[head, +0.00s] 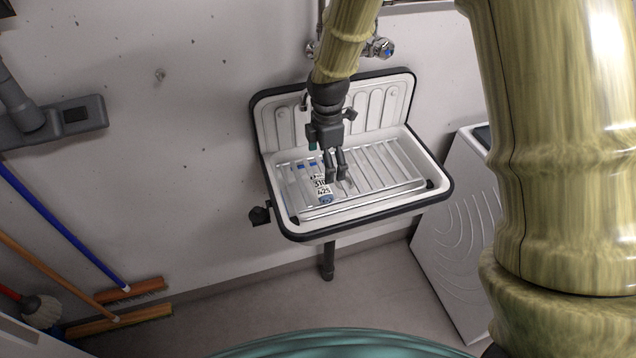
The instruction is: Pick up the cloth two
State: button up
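A small white piece with dark printed figures and a blue mark (322,188) lies on the sink's wire rack, left of its middle. It may be cloth two, but I cannot tell for sure that it is cloth. My gripper (338,178) points down over the rack, just right of and close to this piece. Its two dark fingers show a narrow gap between them, with nothing clearly held. I cannot tell whether the fingertips touch the piece or the rack.
The white sink (405,205) with a dark rim hangs on the wall, with taps (379,48) above. A white appliance (455,235) stands at its right. Brooms (120,318) lean at the lower left, below a grey wall fitting (60,120). The floor below the sink is clear.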

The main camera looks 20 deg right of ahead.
aim_at(324, 183)
jog(key=f, duration=0.4)
jog(key=shift+w+d+p, duration=0.25)
jog(key=shift+p, duration=0.05)
jog(key=shift+s+a, duration=0.1)
jog(key=shift+s, duration=0.2)
jog(key=shift+w+a+f+p, duration=0.15)
jog(key=shift+f+p, duration=0.3)
jog(key=shift+f, duration=0.15)
jog(key=shift+w+a+f+p, duration=0.1)
jog(key=shift+w+f+p, duration=0.05)
jog(key=shift+f+p, duration=0.7)
jog(key=shift+f, duration=1.15)
jog(key=shift+s+r, duration=0.1)
jog(key=shift+c, duration=0.4)
jog(key=c, duration=0.9)
